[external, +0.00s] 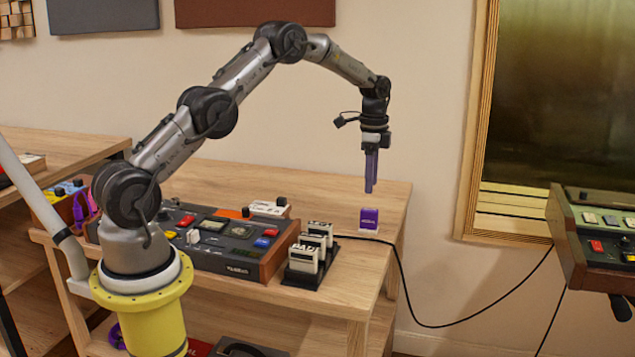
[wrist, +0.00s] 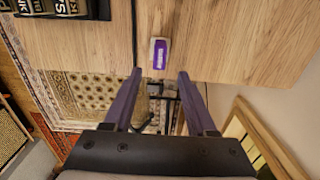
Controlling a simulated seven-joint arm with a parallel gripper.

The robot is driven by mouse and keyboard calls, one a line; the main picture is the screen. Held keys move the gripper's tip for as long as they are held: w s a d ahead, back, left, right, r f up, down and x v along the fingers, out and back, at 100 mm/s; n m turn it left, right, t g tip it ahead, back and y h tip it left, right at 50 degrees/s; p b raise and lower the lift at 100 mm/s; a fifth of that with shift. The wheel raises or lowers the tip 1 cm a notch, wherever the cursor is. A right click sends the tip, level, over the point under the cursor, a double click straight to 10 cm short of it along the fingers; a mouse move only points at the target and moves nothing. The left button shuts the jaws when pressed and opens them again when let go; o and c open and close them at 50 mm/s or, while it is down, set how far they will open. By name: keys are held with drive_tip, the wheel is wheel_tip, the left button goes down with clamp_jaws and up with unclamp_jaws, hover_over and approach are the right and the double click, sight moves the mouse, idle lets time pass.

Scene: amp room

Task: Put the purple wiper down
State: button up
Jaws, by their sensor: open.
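The purple wiper (external: 369,219) is a small block with a white base. It stands on the wooden table near its right end. In the wrist view the wiper (wrist: 160,53) lies ahead of the fingertips, near the table's edge. My gripper (external: 371,190) points straight down above the wiper, with a gap between the fingertips and its top. In the wrist view my gripper (wrist: 160,72) has its two purple fingers spread apart with nothing between them.
A wooden-sided console (external: 235,245) with coloured buttons and several pedals on a black board (external: 318,262) stand left of the wiper. A black cable (external: 398,265) runs behind it and off the table. The tabletop (external: 340,195) around the wiper is mostly clear.

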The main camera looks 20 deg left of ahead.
drive_tip(key=s+a+r+n+t, duration=0.1)
drive_tip(key=s+a+r+n, duration=0.4)
drive_tip(key=a+r, duration=0.5)
drive_tip(key=s+a+r+n+t, duration=0.1)
drive_tip(key=s+a+r+n, duration=0.2)
drive_tip(key=s+a+r, duration=0.65)
drive_tip(key=s+a+n+t, duration=0.1)
drive_tip(key=s+a+n, duration=0.3)
drive_tip(key=s, duration=0.6)
drive_tip(key=s+a+n+t, duration=0.2)
drive_tip(key=s+a+n, duration=0.2)
drive_tip(key=s, duration=0.6)
drive_tip(key=shift+a+r+n+t, duration=0.3)
drive_tip(key=shift+r+n, duration=0.15)
drive_tip(key=shift+n, duration=0.55)
drive_tip(key=shift+o, duration=0.4)
